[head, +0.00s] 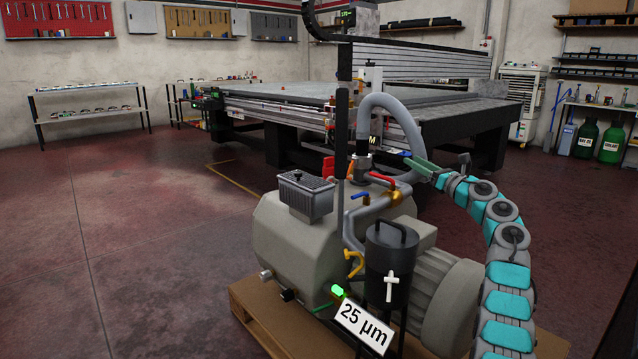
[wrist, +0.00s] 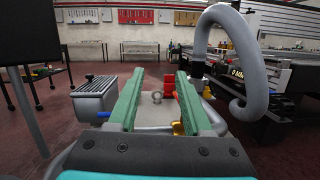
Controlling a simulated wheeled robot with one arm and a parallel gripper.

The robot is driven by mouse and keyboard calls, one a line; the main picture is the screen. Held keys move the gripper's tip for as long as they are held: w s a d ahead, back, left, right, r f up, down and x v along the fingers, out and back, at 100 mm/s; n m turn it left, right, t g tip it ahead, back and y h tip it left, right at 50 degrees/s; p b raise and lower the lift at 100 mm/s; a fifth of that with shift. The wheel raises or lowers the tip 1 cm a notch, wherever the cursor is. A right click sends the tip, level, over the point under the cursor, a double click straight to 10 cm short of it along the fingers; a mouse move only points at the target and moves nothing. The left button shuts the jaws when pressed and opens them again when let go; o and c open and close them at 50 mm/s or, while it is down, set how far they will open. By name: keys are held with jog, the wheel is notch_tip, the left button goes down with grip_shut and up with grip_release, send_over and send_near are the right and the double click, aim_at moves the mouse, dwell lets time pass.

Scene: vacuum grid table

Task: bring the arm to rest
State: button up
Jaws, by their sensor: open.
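My arm, with grey and teal links, rises at the right of the head view and bends over toward the pump. My gripper (head: 426,167) is at its end, above the right part of the grey vacuum pump (head: 285,235) and near the grey hose (head: 408,118). In the wrist view my gripper (wrist: 160,75) shows two green fingers spread apart with nothing held between them. The pump's body (wrist: 155,142) and a metal ring on top of it show between and beyond the fingers. The hose (wrist: 254,75) curves past on the right.
The pump stands on a wooden pallet (head: 245,312). Red-handled (head: 382,179) and yellow-handled (head: 354,264) valves and a black canister (head: 391,265) marked "25 µm" are close to my arm. The large machine table (head: 280,95) stands behind. The floor (head: 130,240) at left is clear.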

jog(key=d+r+m+t+h, duration=0.3)
jog(key=r+m+h, duration=0.3)
jog(key=r+m, duration=0.4)
jog(key=d+r+m+t+h, duration=0.25)
jog(key=r+m+h, duration=0.45)
jog(key=m, duration=0.4)
jog(key=s+a+f+m+g+h, duration=0.1)
jog(key=s+a+f+m+g, duration=0.1)
jog(key=s+f+m+g, duration=0.55)
jog(key=s+a+f+m+g+h, duration=0.15)
jog(key=s+f+m, duration=0.25)
jog(key=s+f, duration=0.7)
jog(key=s+a+f+m+g+h, duration=0.1)
jog(key=s+a+f+m+g, duration=0.35)
jog(key=s, duration=0.95)
jog(key=s+a+f+m+g+y, duration=0.1)
jog(key=s+a+f+g, duration=0.2)
jog(key=s, duration=1)
jog(key=s+a+f+m+g+y, duration=0.2)
jog(key=s+a+f+g, duration=0.2)
jog(key=s+f, duration=0.4)
jog(key=s+a+f+m+g+y, duration=0.1)
jog(key=s+a+f+m+g, duration=0.1)
jog(key=s, duration=1.7)
notch_tip(320, 180, down, 4)
jog(key=a+g, duration=0.1)
jog(key=a, duration=0.1)
jog(key=shift+s+a+r, duration=0.15)
jog(key=shift+s+a, duration=0.15)
jog(key=shift+s, duration=0.1)
